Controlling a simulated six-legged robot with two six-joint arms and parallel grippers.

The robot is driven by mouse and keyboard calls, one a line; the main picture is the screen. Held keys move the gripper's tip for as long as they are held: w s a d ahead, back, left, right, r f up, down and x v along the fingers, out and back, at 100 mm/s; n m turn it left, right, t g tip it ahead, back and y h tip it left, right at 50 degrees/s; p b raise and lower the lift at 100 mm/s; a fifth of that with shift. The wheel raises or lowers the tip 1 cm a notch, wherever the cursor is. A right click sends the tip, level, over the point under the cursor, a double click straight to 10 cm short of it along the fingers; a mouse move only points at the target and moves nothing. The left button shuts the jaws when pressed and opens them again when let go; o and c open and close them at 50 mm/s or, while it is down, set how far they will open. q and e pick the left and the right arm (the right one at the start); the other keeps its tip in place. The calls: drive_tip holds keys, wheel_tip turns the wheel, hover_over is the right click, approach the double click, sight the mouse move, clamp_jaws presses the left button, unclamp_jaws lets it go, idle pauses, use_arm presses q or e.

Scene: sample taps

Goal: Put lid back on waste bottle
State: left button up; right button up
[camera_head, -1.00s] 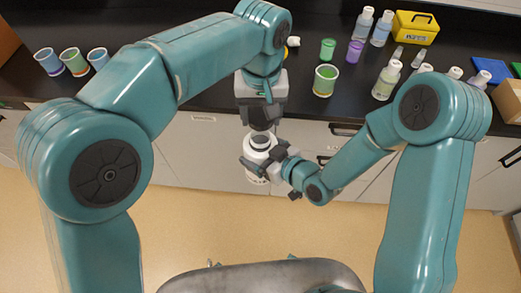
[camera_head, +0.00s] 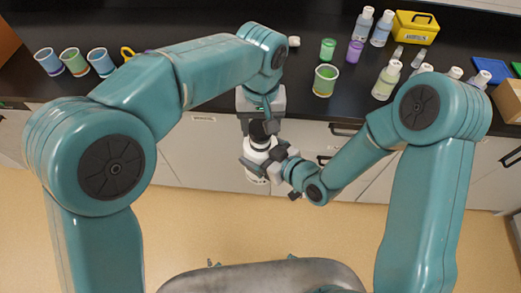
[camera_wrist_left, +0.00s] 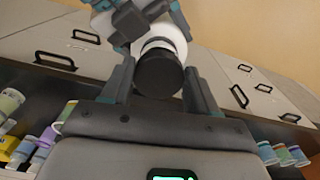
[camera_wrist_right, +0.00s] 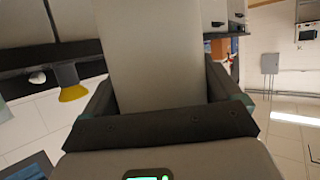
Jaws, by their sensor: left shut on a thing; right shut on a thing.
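The white waste bottle (camera_head: 256,163) is held in the air in front of the counter by my right gripper (camera_head: 272,160). Its pale side fills the space between the fingers in the right wrist view (camera_wrist_right: 150,60). My left gripper (camera_head: 260,132) is directly above the bottle, pointing down. In the left wrist view its fingers (camera_wrist_left: 160,88) are shut on the round black lid (camera_wrist_left: 160,74). The lid is lined up over the bottle's mouth, with the white bottle shoulder showing behind it. I cannot tell whether the lid is seated or slightly above the neck.
The floor (camera_head: 200,225) in front is clear.

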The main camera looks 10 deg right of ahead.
sight(260, 156)
idle(0.6)
use_arm(q)
drive_tip(key=shift+f, duration=0.9)
drive_tip(key=shift+f, duration=0.55)
